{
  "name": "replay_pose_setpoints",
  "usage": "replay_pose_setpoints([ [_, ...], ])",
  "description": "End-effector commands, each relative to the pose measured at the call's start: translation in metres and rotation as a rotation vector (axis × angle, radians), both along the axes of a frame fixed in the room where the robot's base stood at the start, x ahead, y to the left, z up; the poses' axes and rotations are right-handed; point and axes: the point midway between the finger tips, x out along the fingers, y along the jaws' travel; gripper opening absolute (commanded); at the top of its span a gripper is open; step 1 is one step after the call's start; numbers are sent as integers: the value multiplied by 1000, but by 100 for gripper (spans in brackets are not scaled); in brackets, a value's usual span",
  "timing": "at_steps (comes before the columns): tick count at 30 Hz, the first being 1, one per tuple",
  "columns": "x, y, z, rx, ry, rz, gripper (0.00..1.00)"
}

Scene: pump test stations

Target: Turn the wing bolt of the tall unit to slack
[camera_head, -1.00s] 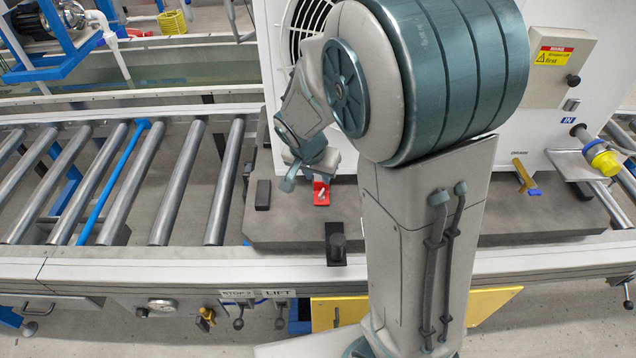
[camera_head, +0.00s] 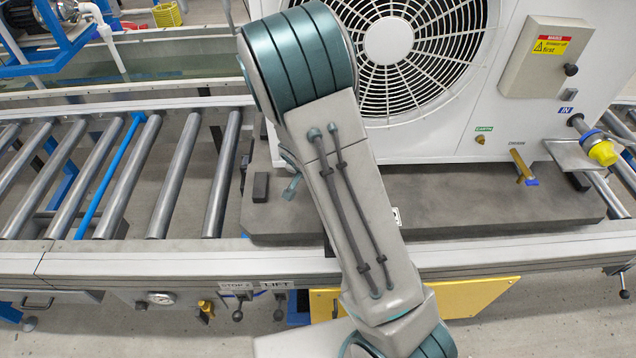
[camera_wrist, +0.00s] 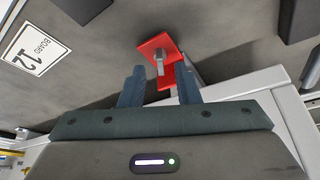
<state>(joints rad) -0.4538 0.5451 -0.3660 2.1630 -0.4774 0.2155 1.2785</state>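The tall unit (camera_head: 478,110) is a white cabinet with a round fan grille, standing on a dark board. In the wrist view a red plate (camera_wrist: 158,45) lies on the board, with a grey metal piece (camera_wrist: 160,62) standing on it that looks like the wing bolt. My gripper (camera_wrist: 160,72) is open, its two fingers apart on either side of the grey piece. I cannot tell whether they touch it. In the head view my arm hides the red plate and most of my gripper; only a small teal part shows.
The dark board (camera_head: 450,215) rests on the conveyor, whose rollers (camera_head: 175,175) are free at left. A small dark block (camera_head: 261,187) sits at the board's left end. A brass valve handle (camera_head: 519,165) and a yellow-collared pipe fitting (camera_head: 602,152) stand at right.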

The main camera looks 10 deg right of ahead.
Motion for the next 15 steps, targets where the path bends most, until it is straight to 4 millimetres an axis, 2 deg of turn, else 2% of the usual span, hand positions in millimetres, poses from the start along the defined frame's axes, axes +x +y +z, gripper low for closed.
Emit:
replay_pose_setpoints([
  [6, 7, -5, -20, -1, 1, 0, 29],
  [15, 8, -6, -24, 1, -1, 0, 29],
])
